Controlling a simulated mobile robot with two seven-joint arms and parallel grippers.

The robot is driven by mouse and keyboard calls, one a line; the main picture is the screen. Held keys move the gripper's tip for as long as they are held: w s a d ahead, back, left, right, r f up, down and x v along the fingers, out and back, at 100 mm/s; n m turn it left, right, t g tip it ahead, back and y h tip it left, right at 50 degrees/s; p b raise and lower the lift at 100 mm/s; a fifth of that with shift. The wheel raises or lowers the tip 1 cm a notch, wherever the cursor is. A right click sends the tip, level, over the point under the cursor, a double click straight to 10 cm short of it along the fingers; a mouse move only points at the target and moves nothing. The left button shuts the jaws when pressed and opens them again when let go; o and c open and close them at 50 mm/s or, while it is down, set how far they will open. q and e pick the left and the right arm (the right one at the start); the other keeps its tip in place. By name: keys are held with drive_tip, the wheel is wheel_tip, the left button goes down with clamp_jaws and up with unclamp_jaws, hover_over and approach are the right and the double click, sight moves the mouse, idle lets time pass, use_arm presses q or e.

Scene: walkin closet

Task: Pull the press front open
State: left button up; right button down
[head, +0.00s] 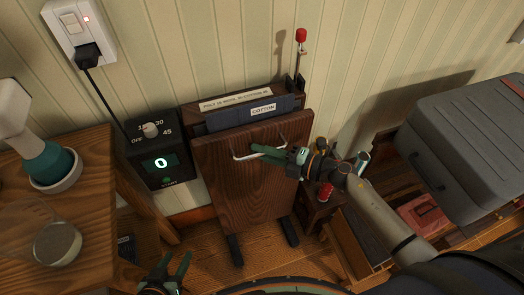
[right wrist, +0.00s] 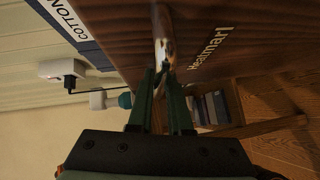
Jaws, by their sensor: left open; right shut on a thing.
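The press stands upright against the wall, with a dark wooden front panel (head: 235,195) on black feet. A blue pad labelled COTTON (head: 225,119) shows behind the front's top edge. The front carries a pale metal bar handle (head: 240,157). My right gripper (head: 260,151) is shut on this handle; in the right wrist view the handle (right wrist: 163,38) runs in between the fingertips (right wrist: 164,72). How far the front stands from the pad is hard to tell. My left gripper (head: 178,268) is open and empty, low in front of the wooden cabinet.
A black control box (head: 158,158) showing 0 is left of the press, its cord running to a wall socket (head: 78,28). A wooden cabinet (head: 95,150) stands at left with a teal-and-white device. A grey suitcase (head: 470,150) is at right. Floor (head: 265,262) shows before the press.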

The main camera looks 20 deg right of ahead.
idle(0.8)
drive_tip(key=s+f+n+t+y+b, duration=0.1)
drive_tip(key=s+b, duration=0.4)
drive_tip(key=s, duration=0.8)
drive_tip(key=shift+d+f+n+b, duration=0.25)
drive_tip(key=shift+f+n+b, duration=0.05)
drive_tip(key=shift+f, duration=0.5)
drive_tip(key=c, duration=1.2)
unclamp_jaws()
drive_tip(key=shift+o, duration=0.3)
drive_tip(key=shift+r, duration=0.2)
